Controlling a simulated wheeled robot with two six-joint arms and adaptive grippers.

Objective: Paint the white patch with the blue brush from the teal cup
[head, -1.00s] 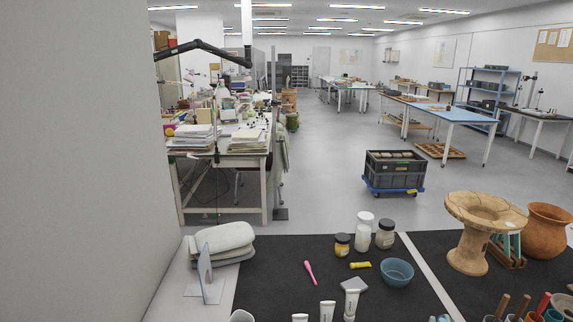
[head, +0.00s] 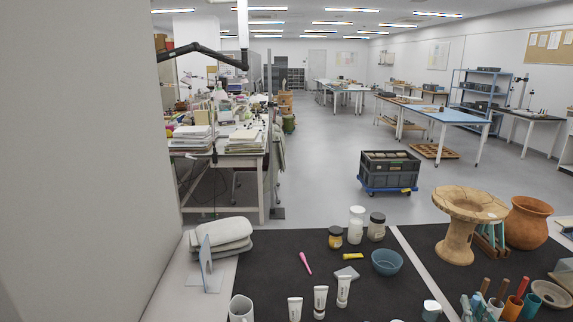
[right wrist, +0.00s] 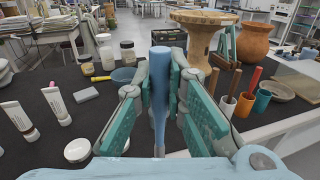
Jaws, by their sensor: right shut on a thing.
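My right gripper (head: 478,302) shows at the bottom right of the head view, left of the cups. In the right wrist view (right wrist: 159,85) its teal-padded fingers are shut on the blue brush (right wrist: 160,60), which stands upright between them. My left gripper is out of view.
An orange cup (right wrist: 262,101) and other handled pots stand right of my gripper. A terracotta jar (head: 527,223) stands beside the clay stand. A blue bowl (head: 387,262), jars (head: 356,225) and white tubes (head: 320,302) occupy the dark mat (head: 270,275).

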